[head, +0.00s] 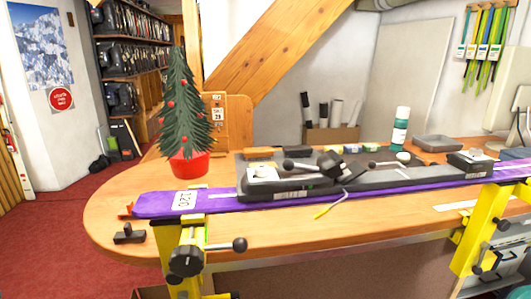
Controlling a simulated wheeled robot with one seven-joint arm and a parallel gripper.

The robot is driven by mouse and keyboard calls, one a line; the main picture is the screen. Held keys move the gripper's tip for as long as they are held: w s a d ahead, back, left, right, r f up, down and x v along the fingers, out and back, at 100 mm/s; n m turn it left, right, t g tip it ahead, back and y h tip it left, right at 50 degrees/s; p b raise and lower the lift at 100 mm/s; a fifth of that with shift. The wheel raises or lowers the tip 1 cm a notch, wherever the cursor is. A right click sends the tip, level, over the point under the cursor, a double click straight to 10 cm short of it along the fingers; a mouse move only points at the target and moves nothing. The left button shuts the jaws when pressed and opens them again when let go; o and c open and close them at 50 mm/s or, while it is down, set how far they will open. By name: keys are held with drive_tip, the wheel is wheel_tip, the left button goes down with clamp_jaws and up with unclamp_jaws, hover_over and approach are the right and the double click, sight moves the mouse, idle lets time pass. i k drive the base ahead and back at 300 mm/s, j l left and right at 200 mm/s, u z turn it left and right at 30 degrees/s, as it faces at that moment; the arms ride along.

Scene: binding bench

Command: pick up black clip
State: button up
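A small black object (129,234), which looks like the black clip, lies on the wooden bench top (320,226) near its left front edge. It has a low body with a short upright part on top. It stands apart from the purple ski (225,202), in front of its left end. Nothing covers it. My gripper is not in the head view, so its opening and distance from the clip are not shown.
Yellow vises (190,245) with black knobs stick up at the bench front, right of the clip. A small Christmas tree (187,110) in a red pot stands behind. A dark tray (255,189) with tools lies along the ski. Bare wood surrounds the clip.

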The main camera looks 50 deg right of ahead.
sight(128, 233)
drive_tip(key=z, duration=0.4)
drive_tip(key=k+j+z, duration=0.1)
drive_tip(key=z, duration=0.35)
drive_tip(key=k+z, duration=0.1)
drive_tip(key=z, duration=0.75)
drive_tip(key=i+z, duration=0.1)
drive_tip(key=z, duration=0.75)
drive_tip(key=j+z, duration=0.15)
drive_tip(key=z, duration=0.3)
drive_tip(key=k+u, duration=0.35)
drive_tip(key=k+j+u, duration=0.3)
drive_tip(key=l+u, duration=0.1)
drive_tip(key=u, duration=2.15)
drive_tip(key=k+l+u, duration=0.2)
drive_tip(key=u, duration=0.2)
drive_tip(key=k+l+u, duration=0.15)
drive_tip(key=k+u, duration=0.25)
drive_tip(key=k+l+u, duration=0.1)
drive_tip(key=u, duration=0.3)
drive_tip(key=k+j, duration=0.1)
drive_tip(key=k, duration=0.75)
